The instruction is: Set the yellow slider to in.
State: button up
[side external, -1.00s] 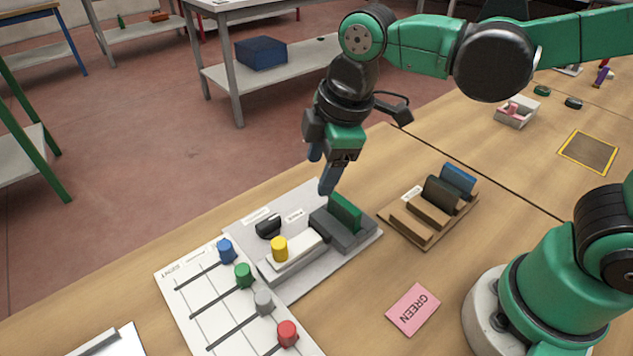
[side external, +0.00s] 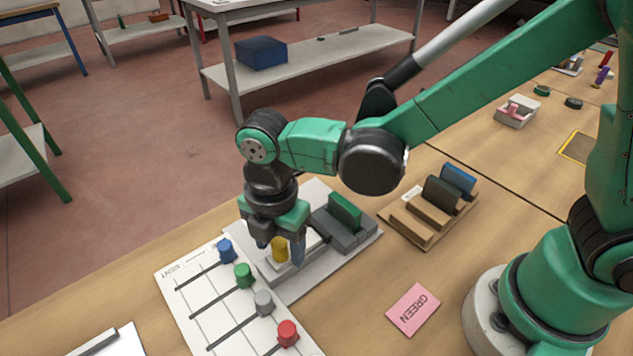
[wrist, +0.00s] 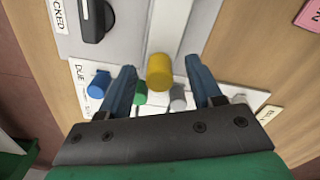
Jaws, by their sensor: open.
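The yellow slider (side external: 280,249) is an upright yellow knob on a pale raised track of the grey machine plate (side external: 325,277). It also shows in the wrist view (wrist: 159,72), near the middle. My gripper (side external: 283,253) points down over it and is open, with one finger on each side of the knob. In the wrist view the two blue-grey fingers (wrist: 162,88) stand apart to the left and right of the knob, with gaps between. The pale track is partly hidden by my gripper in the side view.
A white board (side external: 190,309) with blue, green, grey and red knobs lies directly beside the plate. A green piece (side external: 345,211) stands in a dark grey holder on the plate. A black rotary knob (wrist: 93,20) is close by. A wooden rack (side external: 428,232) and pink GREEN card (side external: 413,309) lie right.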

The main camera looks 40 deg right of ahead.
grip_shut()
dwell(1.4)
